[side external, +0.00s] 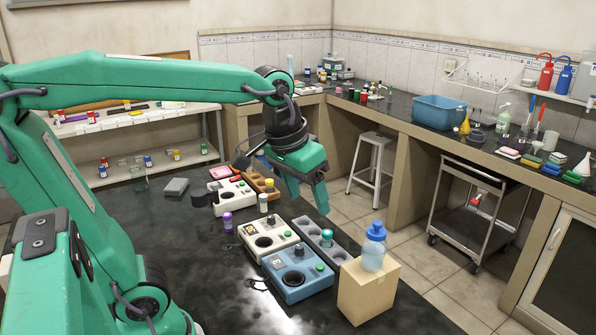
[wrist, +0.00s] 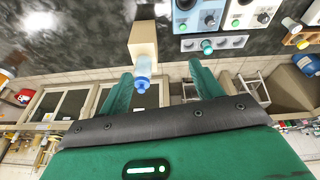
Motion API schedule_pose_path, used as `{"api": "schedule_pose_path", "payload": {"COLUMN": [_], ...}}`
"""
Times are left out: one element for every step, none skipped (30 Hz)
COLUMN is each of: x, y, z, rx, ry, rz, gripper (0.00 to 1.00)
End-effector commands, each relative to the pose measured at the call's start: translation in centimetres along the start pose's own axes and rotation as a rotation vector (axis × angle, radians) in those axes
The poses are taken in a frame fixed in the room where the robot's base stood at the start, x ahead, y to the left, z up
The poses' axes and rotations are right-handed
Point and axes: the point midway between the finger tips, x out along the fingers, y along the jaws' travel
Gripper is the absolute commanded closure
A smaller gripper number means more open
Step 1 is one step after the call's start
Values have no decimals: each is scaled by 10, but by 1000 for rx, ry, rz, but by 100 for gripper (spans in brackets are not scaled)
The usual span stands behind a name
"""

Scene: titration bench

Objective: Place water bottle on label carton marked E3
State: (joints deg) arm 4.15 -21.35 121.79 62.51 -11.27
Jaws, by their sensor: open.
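The water bottle (side external: 374,250), clear pale blue with a blue cap, stands upright on top of a cardboard carton (side external: 368,293) at the table's right end. In the wrist view, the bottle (wrist: 143,72) appears between my fingers, beyond them, with the carton (wrist: 143,40) above it in the picture. No E3 mark is readable on the carton. My gripper (side external: 308,196) is open and empty, above and to the left of the bottle, apart from it. It also shows in the wrist view (wrist: 160,73).
A blue device (side external: 297,274), a white device (side external: 268,237) and a grey tray with holes (side external: 321,240) lie just left of the carton. A purple-capped vial (side external: 227,221) stands farther left. The dark table front (side external: 240,310) is mostly clear.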

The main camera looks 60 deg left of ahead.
Motion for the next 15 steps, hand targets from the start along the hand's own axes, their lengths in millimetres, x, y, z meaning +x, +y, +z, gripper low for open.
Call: {"api": "schedule_pose_path", "payload": {"x": [-1, -1, 0, 1, 2, 3, 4, 5, 7, 9, 10, 12, 13, 14, 15], "y": [-5, -7, -10, -13, -15, -18, -20, -22, -24, -26, -27, -28, -30, -30, -31], "z": [10, 16, 23, 29, 34, 41, 46, 51, 57, 61, 65, 69, 72, 75, 78], "rx": [12, 19, 31, 38, 47, 58, 66, 75, 83, 91, 97, 104, 110, 115, 119], "ry": [23, 37, 53, 66, 78, 94, 107, 119, 134, 143, 152, 164, 170, 177, 183], "rz": [2, 2, 3, 3, 3, 2, 2, 1, 0, -1, -2, -4, -5, -6, -7], "gripper": [35, 35, 35, 35, 35, 35, 35, 35, 35, 35, 35, 35, 35, 35, 35]}}
